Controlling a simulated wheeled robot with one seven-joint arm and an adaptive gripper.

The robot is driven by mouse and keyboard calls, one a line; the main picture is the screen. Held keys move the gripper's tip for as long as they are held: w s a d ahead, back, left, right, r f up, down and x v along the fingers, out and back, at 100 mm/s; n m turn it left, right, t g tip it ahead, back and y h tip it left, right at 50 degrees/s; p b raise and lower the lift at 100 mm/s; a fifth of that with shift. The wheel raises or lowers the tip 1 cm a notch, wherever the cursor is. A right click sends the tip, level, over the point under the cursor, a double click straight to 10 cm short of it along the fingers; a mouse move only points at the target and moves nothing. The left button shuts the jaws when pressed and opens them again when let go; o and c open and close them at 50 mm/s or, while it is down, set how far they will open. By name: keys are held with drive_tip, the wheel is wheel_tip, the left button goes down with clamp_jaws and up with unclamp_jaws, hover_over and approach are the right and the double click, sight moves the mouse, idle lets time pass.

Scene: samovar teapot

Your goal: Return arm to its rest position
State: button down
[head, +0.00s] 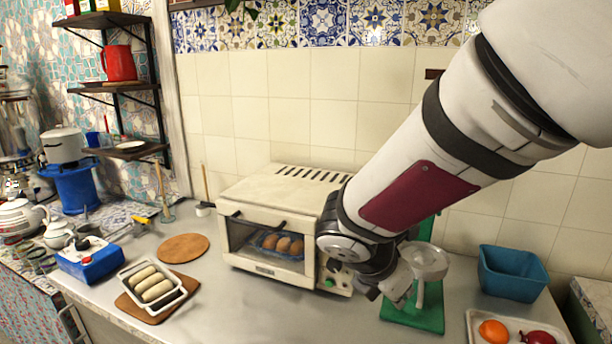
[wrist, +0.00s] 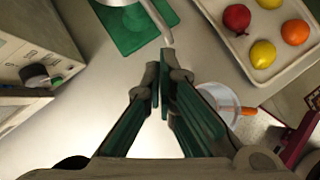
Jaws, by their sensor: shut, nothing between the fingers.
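My arm reaches down from the upper right in the head view, in front of the white toaster oven's (head: 280,205) right side. My gripper (head: 385,292) is low over the counter, partly hidden by the wrist. In the wrist view my gripper's (wrist: 160,85) two dark green fingers are together, with nothing between them. In the wrist view the green board (wrist: 140,30) is just beyond the fingertips.
A fruit tray (head: 478,330) and a blue bin (head: 513,272) stand at right. A clear cup (wrist: 220,100) is right of my fingers. At left are a tray of pale rolls (head: 150,285), a round wooden board (head: 182,247), and a white teapot (head: 18,217). The front-middle counter is clear.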

drive_tip(key=s+d+r+m+y+p, duration=0.1)
drive_tip(key=s+r+m+y, duration=0.2)
drive_tip(key=s+m, duration=0.7)
drive_tip(key=s+d+r+m+y, duration=0.2)
drive_tip(key=s+r+m, duration=0.5)
drive_tip(key=s+m, duration=0.4)
drive_tip(key=shift+s+r+m+y+p, duration=0.25)
drive_tip(key=shift+m+y+p, duration=0.15)
drive_tip(key=shift+m, duration=1.4)
